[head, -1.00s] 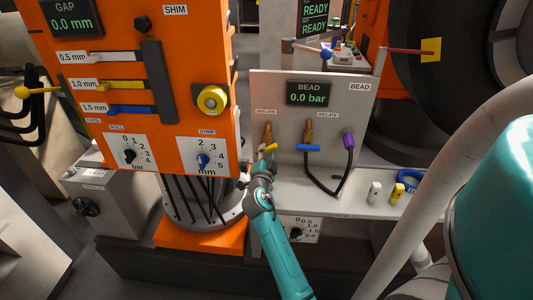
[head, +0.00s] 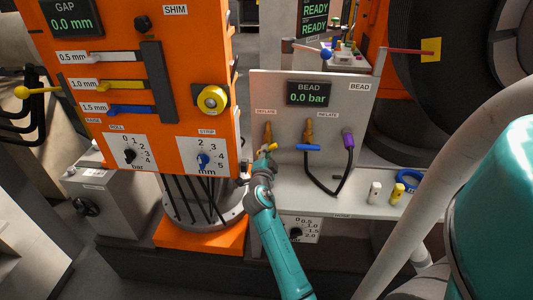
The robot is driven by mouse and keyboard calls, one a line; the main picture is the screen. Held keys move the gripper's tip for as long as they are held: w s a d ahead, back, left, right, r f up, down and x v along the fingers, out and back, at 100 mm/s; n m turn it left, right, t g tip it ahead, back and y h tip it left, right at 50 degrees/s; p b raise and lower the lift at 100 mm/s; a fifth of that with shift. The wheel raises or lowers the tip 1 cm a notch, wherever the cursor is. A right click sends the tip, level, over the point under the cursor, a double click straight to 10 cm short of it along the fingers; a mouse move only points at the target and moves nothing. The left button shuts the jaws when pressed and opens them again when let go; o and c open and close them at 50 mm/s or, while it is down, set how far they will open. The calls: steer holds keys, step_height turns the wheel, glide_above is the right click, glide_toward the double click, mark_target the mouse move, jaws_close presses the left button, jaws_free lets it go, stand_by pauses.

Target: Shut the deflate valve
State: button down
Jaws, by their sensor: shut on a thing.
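The deflate valve (head: 267,132) is a brass fitting on the left of the grey bead panel, under the DEFLATE label. Its yellow handle (head: 273,146) shows just below the brass body, slanting up to the right. My gripper (head: 265,152) is at this handle and shut on it. The gripper and wrist cover the handle's left part, so its exact angle is hard to tell.
The inflate valve (head: 308,133) stands to the right with its blue handle (head: 308,147) level. A purple connector (head: 348,139) with a black hose hangs beside it. The orange shim cabinet (head: 215,50) rises close on the left. The bead display (head: 309,94) reads 0.0 bar.

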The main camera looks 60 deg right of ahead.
steer(key=c, duration=1.2)
jaws_free()
steer(key=shift+a, duration=0.1)
steer(key=shift+v, duration=1.15)
steer(key=shift+n, duration=0.6)
